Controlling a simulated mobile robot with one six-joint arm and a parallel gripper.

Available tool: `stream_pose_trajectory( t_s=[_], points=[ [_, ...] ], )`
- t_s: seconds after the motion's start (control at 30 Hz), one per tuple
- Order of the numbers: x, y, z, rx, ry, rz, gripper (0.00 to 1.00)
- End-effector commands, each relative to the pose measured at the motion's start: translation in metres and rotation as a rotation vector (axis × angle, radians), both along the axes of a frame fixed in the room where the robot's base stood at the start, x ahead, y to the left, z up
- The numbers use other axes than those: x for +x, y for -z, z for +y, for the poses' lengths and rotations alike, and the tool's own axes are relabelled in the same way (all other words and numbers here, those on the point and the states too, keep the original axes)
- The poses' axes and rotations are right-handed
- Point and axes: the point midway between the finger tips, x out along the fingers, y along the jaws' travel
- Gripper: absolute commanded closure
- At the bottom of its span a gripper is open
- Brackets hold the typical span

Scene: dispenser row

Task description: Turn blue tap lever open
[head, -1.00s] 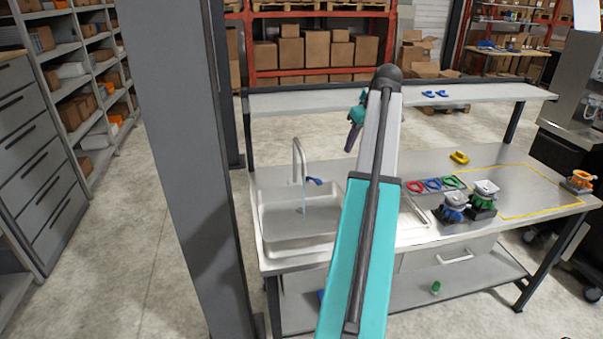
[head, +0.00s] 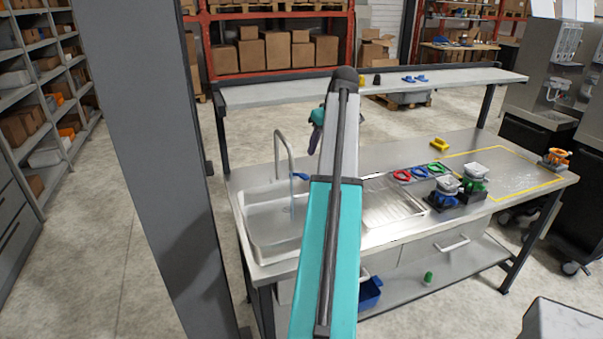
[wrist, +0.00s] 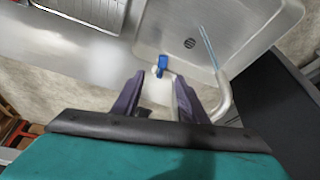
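The blue tap lever (head: 301,176) sits beside the curved metal tap (head: 278,160) at the sink (head: 250,247), partly near my arm's edge in the head view. A thin bluish water stream falls from the spout. In the wrist view the blue lever (wrist: 162,66) is just beyond my gripper (wrist: 160,84), in line with the gap between its two dark purple fingers. The fingers are apart, with nothing between them. In the head view my gripper (head: 316,128) is mostly behind my arm, above the back of the bench. The lever and fingers show no clear contact.
A raised shelf (head: 440,79) runs along the back of the bench. Red, blue and green rings (head: 419,172), two valve-like devices (head: 446,192) and a yellow part (head: 440,144) stand right of the sink. A blue bin (head: 369,293) is below. The yellow-outlined area is mostly clear.

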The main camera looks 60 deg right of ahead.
Motion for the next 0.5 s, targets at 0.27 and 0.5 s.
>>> stream_pose_trajectory(
  t_s=[0.27,0.5],
  points=[
    [0.014,0.000,0.010,0.000,-0.021,0.000,0.61],
    [0.022,0.007,0.012,0.000,-0.028,0.000,0.61]
  ],
)
